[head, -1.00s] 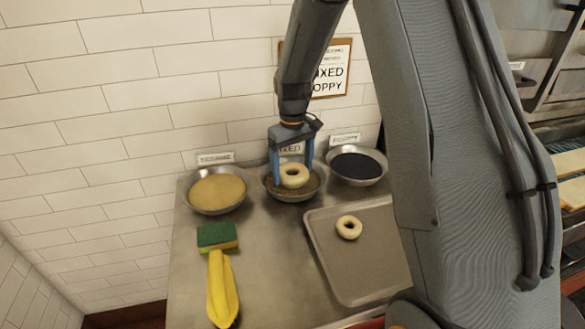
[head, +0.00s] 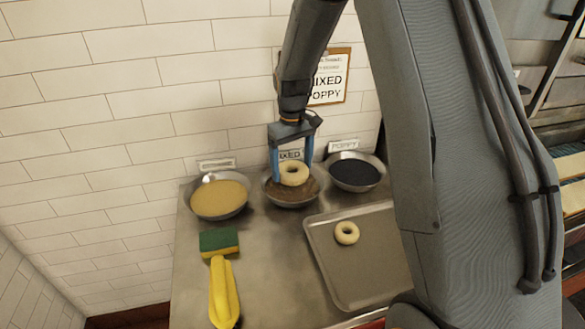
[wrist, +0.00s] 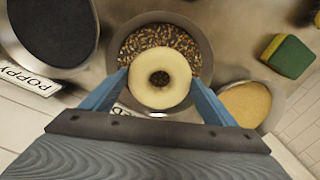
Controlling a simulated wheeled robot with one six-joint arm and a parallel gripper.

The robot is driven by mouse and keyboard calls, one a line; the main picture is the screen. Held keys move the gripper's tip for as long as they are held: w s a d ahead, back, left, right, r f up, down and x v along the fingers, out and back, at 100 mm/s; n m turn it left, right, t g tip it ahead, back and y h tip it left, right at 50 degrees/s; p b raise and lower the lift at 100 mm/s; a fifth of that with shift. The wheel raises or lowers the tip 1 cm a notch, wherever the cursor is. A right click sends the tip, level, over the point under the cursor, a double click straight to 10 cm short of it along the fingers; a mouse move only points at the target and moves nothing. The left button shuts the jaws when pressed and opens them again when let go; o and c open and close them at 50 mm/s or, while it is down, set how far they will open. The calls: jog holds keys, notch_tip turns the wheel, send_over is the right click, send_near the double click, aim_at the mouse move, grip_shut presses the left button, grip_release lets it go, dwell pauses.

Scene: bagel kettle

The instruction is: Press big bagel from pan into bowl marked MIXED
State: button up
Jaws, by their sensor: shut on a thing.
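The big bagel (head: 294,173) is pale and ring-shaped. My gripper (head: 291,170) is shut on it, one blue finger on each side; the bagel also shows in the wrist view (wrist: 160,76). It is over the middle bowl (head: 273,198), which holds mixed seeds and has a MIXED card (head: 290,155) behind it. In the wrist view the seeds (wrist: 150,42) show around the bagel; I cannot tell whether it touches them. The pan (head: 331,281) is a grey tray at the right. A smaller bagel (head: 347,232) lies in it.
A bowl of tan seeds (head: 218,199) stands left of the middle bowl, a bowl of black poppy seeds (head: 355,173) right of it. A sign (head: 328,80) hangs on the wall.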

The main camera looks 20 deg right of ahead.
notch_tip(320, 180, up, 7)
jog(key=p, duration=0.4)
jog(key=shift+f, duration=0.15)
dwell(0.5)
